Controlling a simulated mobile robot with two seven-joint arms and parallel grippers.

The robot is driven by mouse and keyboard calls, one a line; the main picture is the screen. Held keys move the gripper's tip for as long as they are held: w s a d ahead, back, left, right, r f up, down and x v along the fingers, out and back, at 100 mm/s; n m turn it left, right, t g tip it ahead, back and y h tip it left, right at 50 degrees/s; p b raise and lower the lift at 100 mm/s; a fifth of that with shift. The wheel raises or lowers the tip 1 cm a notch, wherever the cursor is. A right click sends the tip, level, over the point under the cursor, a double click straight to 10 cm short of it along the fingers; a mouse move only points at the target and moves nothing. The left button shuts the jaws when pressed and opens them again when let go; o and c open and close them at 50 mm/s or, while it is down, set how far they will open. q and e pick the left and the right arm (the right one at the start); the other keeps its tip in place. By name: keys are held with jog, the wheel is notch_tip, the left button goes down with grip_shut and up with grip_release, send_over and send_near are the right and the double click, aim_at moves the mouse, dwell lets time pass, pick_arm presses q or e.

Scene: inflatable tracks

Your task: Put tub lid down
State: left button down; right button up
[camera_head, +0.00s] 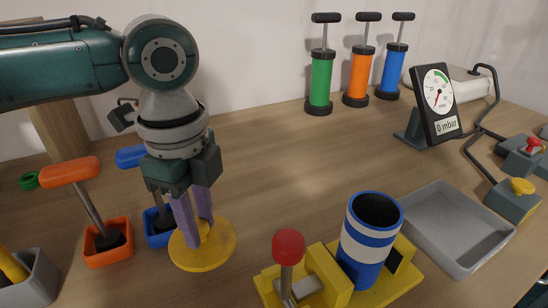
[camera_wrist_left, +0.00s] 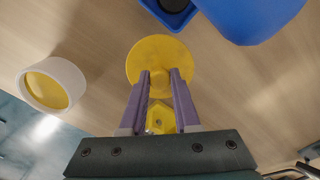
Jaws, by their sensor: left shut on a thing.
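The tub lid (camera_head: 217,256) is a flat yellow disc with a small raised knob. My left gripper (camera_head: 204,224) points down over it, its purple fingers shut on the knob. In the left wrist view the lid (camera_wrist_left: 160,55) lies past the fingertips, and the knob shows between the fingers of the gripper (camera_wrist_left: 159,95). The lid is level and low at the table; I cannot tell whether it touches. A white round tub (camera_wrist_left: 68,75) with yellow inside shows at the left of the wrist view. My right gripper is not in view.
The wooden table (camera_head: 270,170) is clear behind the lid. An orange holder (camera_head: 108,255) and a blue holder (camera_head: 157,238) stand to the left. A yellow fixture (camera_head: 410,285) with a striped blue cylinder (camera_head: 362,262) and a grey tray (camera_head: 455,232) are to the right.

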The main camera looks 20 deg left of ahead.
pick_arm(q)
jog(key=shift+f, duration=0.6)
jog(key=c, duration=0.6)
grip_release()
jog(key=shift+c, duration=0.2)
jog(key=shift+r, duration=0.1)
